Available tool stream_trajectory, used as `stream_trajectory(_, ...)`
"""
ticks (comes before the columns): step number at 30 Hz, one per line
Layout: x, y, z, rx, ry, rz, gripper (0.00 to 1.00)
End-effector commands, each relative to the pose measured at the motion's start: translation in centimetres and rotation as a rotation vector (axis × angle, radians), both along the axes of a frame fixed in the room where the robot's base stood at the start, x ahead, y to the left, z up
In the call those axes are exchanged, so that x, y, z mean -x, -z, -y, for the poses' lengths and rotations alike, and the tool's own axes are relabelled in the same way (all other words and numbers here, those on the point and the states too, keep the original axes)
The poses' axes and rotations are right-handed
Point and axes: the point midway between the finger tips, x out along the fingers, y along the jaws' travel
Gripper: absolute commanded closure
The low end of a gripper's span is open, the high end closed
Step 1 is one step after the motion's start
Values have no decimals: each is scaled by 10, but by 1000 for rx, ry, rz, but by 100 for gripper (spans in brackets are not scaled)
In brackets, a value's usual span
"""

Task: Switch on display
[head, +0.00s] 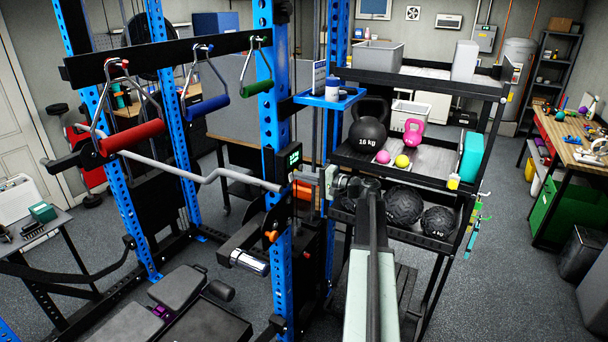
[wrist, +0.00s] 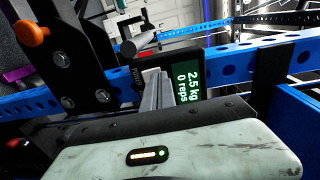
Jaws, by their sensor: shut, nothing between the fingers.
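The display (head: 294,157) is a small black box on the blue rack upright, with a lit screen. In the wrist view the display (wrist: 188,84) reads "2.5 kg" and "0 reps" in pale letters on green, turned sideways. A small red spot (wrist: 145,55) shows on its upper left edge. My gripper (head: 328,181) is shut and empty, just right of the display in the head view. In the wrist view my gripper (wrist: 152,74) has its fingertips over the display's housing, left of the screen. I cannot tell whether they touch it.
The blue rack upright (head: 276,90) stands behind the display. An orange knob (wrist: 32,33) is at the upper left in the wrist view. A shelf (head: 355,157) with balls and kettlebells stands close right of the rack.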

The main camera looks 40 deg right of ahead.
Motion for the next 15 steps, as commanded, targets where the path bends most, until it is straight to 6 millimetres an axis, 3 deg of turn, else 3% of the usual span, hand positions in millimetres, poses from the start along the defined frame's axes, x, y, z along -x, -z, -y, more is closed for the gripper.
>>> stream_trajectory(9, 62, -21, 33, -4, 6, 4, 100)
stream_trajectory(15, 92, -27, 48, -4, 6, 4, 100)
